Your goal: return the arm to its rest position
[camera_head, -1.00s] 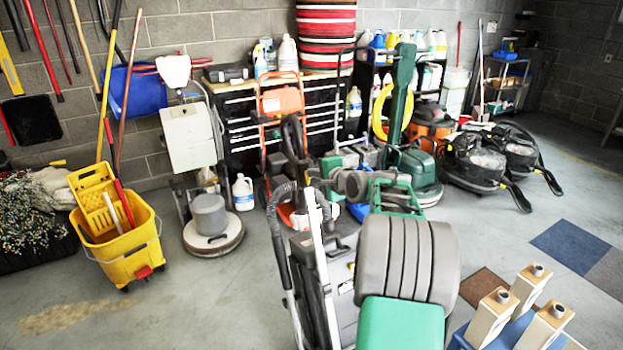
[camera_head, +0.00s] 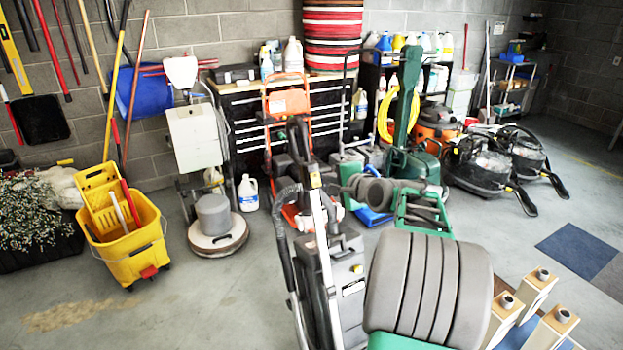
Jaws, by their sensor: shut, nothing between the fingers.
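My arm and my gripper are not in view, so I cannot see how the arm is posed. A stack of round red and pale striped pads (camera_head: 332,35) stands on top of the black tool cabinet (camera_head: 243,122) at the back wall. A floor machine with a round base (camera_head: 218,237) stands left of centre.
Close in front are a grey ribbed object (camera_head: 428,288), a grey upright machine (camera_head: 345,285) and beige posts (camera_head: 535,292) with grey caps. A yellow mop bucket (camera_head: 130,245) stands at left. Black vacuums (camera_head: 483,163) stand at right.

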